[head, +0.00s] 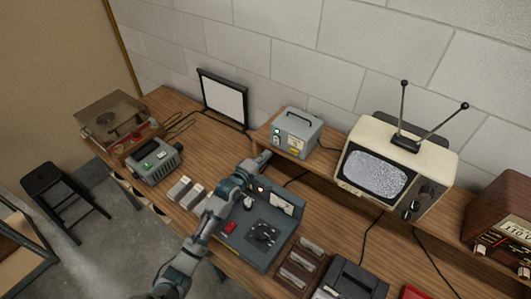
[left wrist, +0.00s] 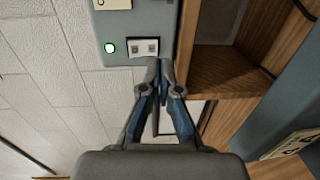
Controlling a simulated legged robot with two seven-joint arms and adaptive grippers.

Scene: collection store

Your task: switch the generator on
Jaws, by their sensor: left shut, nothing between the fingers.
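A grey box with a carry handle (head: 293,133), which I take for the generator, stands on the raised shelf against the wall. Its front also shows in the left wrist view (left wrist: 124,22), with a green lamp (left wrist: 109,48) that looks lit and a pale two-part switch (left wrist: 146,47). My left gripper (head: 265,156) is shut and empty, just in front of the box at the shelf edge. In the left wrist view its fingertips (left wrist: 160,64) are close beside the switch; I cannot tell whether they touch it. My right gripper is not in view.
A television (head: 395,175) with two antennas stands right of the box. A dark grey console (head: 258,245) lies under my left arm. A grey device (head: 153,163), a turntable (head: 113,120) and a framed screen (head: 222,97) are to the left. A radio (head: 500,222) stands far right.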

